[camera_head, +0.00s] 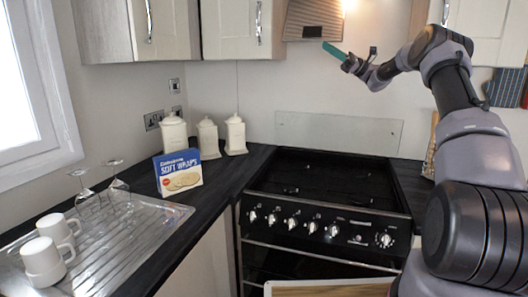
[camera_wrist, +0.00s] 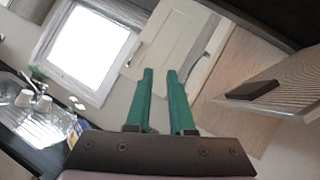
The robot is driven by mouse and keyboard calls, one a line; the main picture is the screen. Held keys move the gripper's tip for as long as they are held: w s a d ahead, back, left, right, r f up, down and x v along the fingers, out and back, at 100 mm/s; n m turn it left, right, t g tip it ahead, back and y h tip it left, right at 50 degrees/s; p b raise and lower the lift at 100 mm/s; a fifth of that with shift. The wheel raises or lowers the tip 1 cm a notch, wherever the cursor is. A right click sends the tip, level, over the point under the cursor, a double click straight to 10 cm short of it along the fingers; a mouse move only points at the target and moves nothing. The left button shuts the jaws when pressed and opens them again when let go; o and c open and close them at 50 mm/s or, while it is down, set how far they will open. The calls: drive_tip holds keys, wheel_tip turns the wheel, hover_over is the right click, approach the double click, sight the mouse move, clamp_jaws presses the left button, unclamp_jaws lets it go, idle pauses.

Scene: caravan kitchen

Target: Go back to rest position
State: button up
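My gripper (camera_head: 334,51) is raised at the top of the head view, in front of the wall below the extractor hood, with my arm reaching in from the right. Its two green fingers (camera_wrist: 161,98) point up in the wrist view. A narrow gap shows between them and nothing is held there. The gripper is well above the black stove (camera_head: 327,199) and touches nothing that I can see.
The hood (camera_head: 313,19) and upper cabinets (camera_head: 232,27) are close to the gripper. White canisters (camera_head: 208,138) and a blue box (camera_head: 178,172) stand on the dark counter. Mugs (camera_head: 43,259) and upturned glasses (camera_head: 118,184) stand on the metal drainer (camera_head: 128,240) at left.

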drive_tip(key=s+a+f+n+t+h, duration=0.1)
drive_tip(key=s+a+h, duration=0.55)
drive_tip(key=s, duration=0.35)
drive_tip(key=s+a+n+h, duration=0.2)
drive_tip(key=s+a+h, duration=0.3)
drive_tip(key=s+a, duration=0.3)
drive_tip(key=s+d+f+n+t+h, duration=0.1)
drive_tip(key=s+d+f+t+h, duration=0.1)
drive_tip(key=s+d, duration=0.3)
drive_tip(key=s+d+f+n+t+h, duration=0.2)
drive_tip(key=s+d+f+t+h, duration=0.1)
drive_tip(key=s, duration=1.1)
drive_tip(key=s+d+f+n+t+h, duration=0.1)
drive_tip(key=s+d+f+t+h, duration=0.1)
drive_tip(key=s+d+f+h, duration=0.3)
drive_tip(key=s+d, duration=0.2)
drive_tip(key=s, duration=0.2)
drive_tip(key=shift+s+f+n, duration=0.2)
drive_tip(key=shift+s+n, duration=0.1)
